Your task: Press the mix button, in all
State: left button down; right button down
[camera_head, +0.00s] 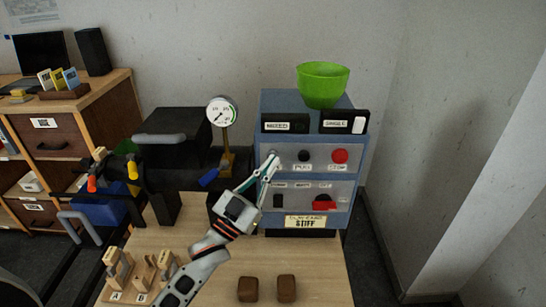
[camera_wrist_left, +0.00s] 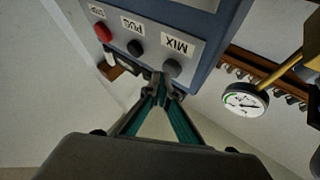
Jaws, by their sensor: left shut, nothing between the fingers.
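The blue machine (camera_head: 352,195) stands at the back of the table with a row of buttons on its front. The grey mix button (camera_wrist_left: 172,68) shows in the left wrist view under its "MIX" label. In the head view my left gripper hides most of that button. My left gripper (camera_head: 271,160) is shut and empty, its fingertips at the mix button. In the left wrist view the fingertips (camera_wrist_left: 160,82) are close beside the button; I cannot tell whether they touch it. My right gripper is not in view.
A black pug button (camera_head: 304,155) and a red stop button (camera_head: 340,156) sit right of the mix button. A green bowl (camera_head: 322,82) tops the machine. A gauge (camera_head: 222,111) stands to its left. Two brown blocks (camera_head: 248,289) and wooden pieces (camera_head: 118,265) lie on the table.

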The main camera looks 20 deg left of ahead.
pick_arm(q)
jog(key=shift+w+a, duration=0.15)
jog(key=shift+w, duration=0.3)
dwell(0.7)
jog(key=shift+w+a+r, duration=0.15)
jog(key=shift+w+a, duration=0.05)
dwell(0.8)
jog(key=shift+s, duration=0.1)
jog(key=shift+s+d+f+p, duration=0.1)
jog(key=shift+s+d+p, duration=0.1)
jog(key=shift+s, duration=0.2)
jog(key=shift+s+d+f+p, duration=0.1)
jog(key=shift+s+d+p, duration=0.05)
jog(key=shift+s, duration=0.25)
jog(key=s, duration=0.1)
jog(key=s+d+p, duration=0.1)
jog(key=s, duration=0.2)
jog(key=shift+s+d+p, duration=0.25)
jog(key=shift+s+p, duration=0.1)
jog(key=shift+s, duration=0.05)
dwell(0.4)
